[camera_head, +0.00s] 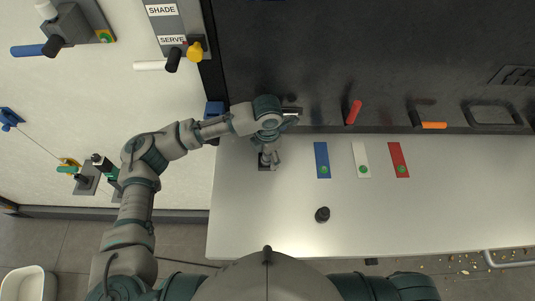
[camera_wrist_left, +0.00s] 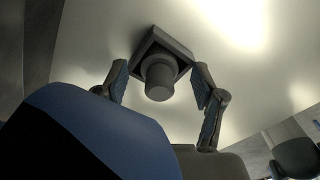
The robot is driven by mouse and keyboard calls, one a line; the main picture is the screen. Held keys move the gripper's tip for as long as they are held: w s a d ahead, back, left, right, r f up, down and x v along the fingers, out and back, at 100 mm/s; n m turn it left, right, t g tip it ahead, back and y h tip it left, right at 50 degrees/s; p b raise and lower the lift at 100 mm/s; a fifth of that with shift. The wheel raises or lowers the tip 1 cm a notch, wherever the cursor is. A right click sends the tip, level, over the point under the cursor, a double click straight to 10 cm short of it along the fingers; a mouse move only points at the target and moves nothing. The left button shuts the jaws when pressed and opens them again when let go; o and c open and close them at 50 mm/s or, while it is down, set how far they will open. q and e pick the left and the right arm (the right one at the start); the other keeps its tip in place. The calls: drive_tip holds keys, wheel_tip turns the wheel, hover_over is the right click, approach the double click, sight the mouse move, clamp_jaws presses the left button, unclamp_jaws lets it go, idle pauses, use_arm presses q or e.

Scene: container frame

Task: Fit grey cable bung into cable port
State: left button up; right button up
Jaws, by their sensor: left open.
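In the left wrist view, a grey stepped cylinder (camera_wrist_left: 159,78), which looks like the bung, stands in or on a dark square frame (camera_wrist_left: 183,47) on the pale table. My left gripper (camera_wrist_left: 160,88) is open, with one finger on each side of the cylinder; I cannot tell whether they touch it. In the head view my left gripper (camera_head: 268,158) points down at the table's left end, over the dark square (camera_head: 263,166), and mostly hides the cylinder. A black round piece (camera_head: 322,214) stands on the table; I cannot tell whether it is the port. My right gripper is out of view.
Blue (camera_head: 322,160), white (camera_head: 361,160) and red (camera_head: 398,160) plates with green dots lie on the table (camera_head: 270,225). A dark panel with a red handle (camera_head: 354,112) and an orange handle (camera_head: 434,125) rises behind. The table's front middle is mostly clear.

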use_arm(q)
wheel_tip(320, 180, up, 12)
idle(0.5)
